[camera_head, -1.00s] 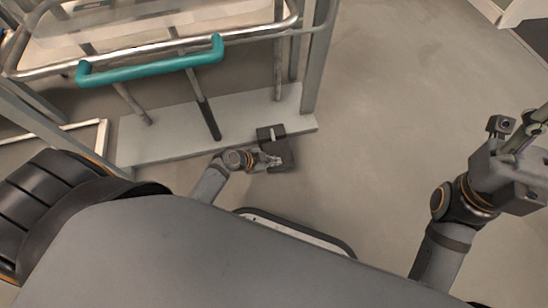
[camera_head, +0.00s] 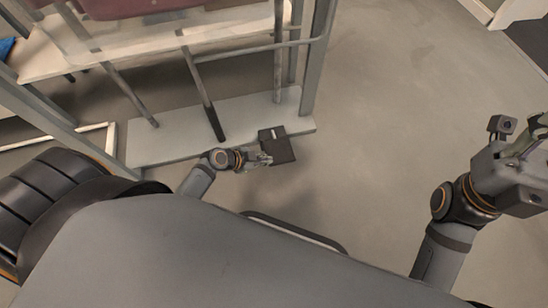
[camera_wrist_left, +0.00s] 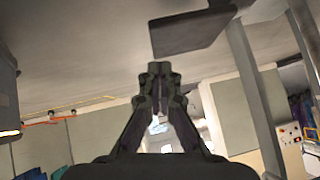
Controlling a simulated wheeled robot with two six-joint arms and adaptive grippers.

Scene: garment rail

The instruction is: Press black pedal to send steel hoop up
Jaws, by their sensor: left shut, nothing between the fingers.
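The black pedal (camera_head: 281,151) is a dark flat plate at the right end of the pale base plank, by the upright. My left gripper (camera_head: 268,159) is shut and empty at the pedal's left edge. Whether it touches cannot be told in the head view. In the left wrist view the shut fingertips (camera_wrist_left: 158,68) are below a dark slab (camera_wrist_left: 190,32), apparently the pedal, with a gap in the picture. The steel hoop with the teal grip is not in the head view. My right gripper (camera_head: 536,135) is at the right edge, its fingers partly cut off.
A grey tube (camera_head: 252,48) crosses the rail frame; whether it belongs to the hoop is unclear. The pale base plank (camera_head: 165,148) and grey upright (camera_head: 317,65) stand beside my left arm. A maroon item (camera_head: 125,8) shows at the top. Floor (camera_head: 400,110) on the right is clear.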

